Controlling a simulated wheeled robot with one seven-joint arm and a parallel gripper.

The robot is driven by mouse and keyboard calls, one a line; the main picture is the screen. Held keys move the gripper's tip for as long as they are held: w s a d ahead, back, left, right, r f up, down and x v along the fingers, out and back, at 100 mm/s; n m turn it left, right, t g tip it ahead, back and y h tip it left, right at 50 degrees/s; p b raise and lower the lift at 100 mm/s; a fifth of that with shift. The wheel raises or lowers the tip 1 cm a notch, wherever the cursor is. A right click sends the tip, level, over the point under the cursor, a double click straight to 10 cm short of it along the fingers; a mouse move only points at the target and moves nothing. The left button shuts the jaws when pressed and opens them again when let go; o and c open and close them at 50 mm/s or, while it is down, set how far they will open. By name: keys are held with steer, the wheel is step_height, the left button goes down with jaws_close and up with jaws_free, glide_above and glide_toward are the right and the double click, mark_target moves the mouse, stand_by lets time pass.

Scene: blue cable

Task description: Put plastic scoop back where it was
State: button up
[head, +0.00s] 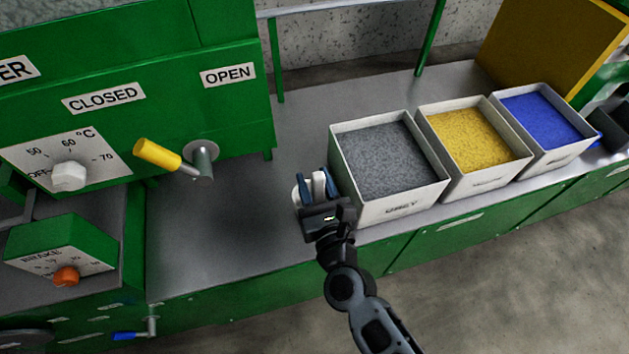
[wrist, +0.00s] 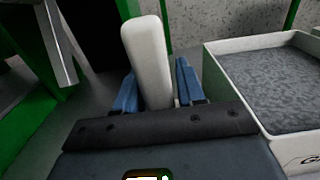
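The white plastic scoop (wrist: 148,60) stands between the two blue fingers of my gripper (wrist: 155,88) in the wrist view, its pale handle-like part pointing up and away. My gripper (head: 317,188) appears shut on it. In the head view the scoop (head: 318,184) shows only as small white parts between and just left of the fingers; the rest is hidden by my gripper. My gripper is over the grey worktop, just left of the bin of grey granules (head: 390,160).
Bins of yellow granules (head: 480,137) and blue granules (head: 541,119) stand right of the grey one. At left is a green machine (head: 130,60) with a yellow-handled lever (head: 157,154) sticking out. The worktop (head: 235,235) between machine and bins is clear.

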steer(key=shift+o, duration=1.3)
steer(key=b+v, duration=0.1)
steer(key=v, duration=1.1)
steer(key=shift+r, duration=0.2)
steer(key=shift+s+d, duration=0.1)
